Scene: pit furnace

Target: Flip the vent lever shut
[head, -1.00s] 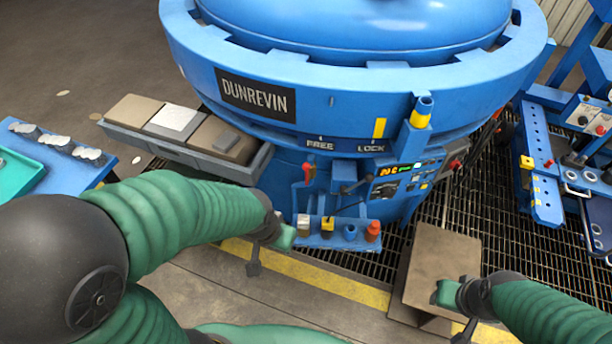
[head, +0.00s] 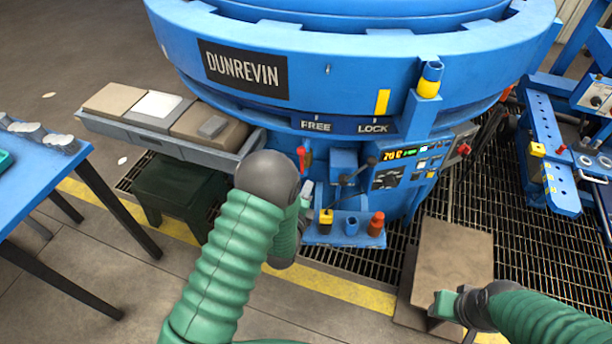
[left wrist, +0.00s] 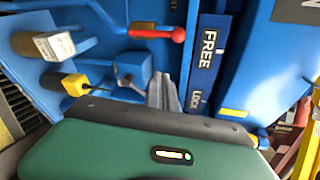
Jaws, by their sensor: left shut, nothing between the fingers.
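A red-handled lever (head: 301,156) is on the blue furnace front, left of the FREE label. A second lever with a dark knob (head: 371,161) is near the panel, below FREE and LOCK. My left gripper (head: 306,192) is just below the red lever in the head view, partly hidden by my forearm. In the left wrist view its fingers (left wrist: 164,90) are shut, empty and apart from the red grip. My right gripper (head: 446,304) is over a brown block; its jaws are unclear.
A blue shelf (head: 320,239) under the levers holds small coloured items. A lit control panel (head: 405,165) is to the right. A tray of slabs (head: 135,125) juts out left. A brown block (head: 455,255) stands on the grating, and a blue table (head: 50,180) is at far left.

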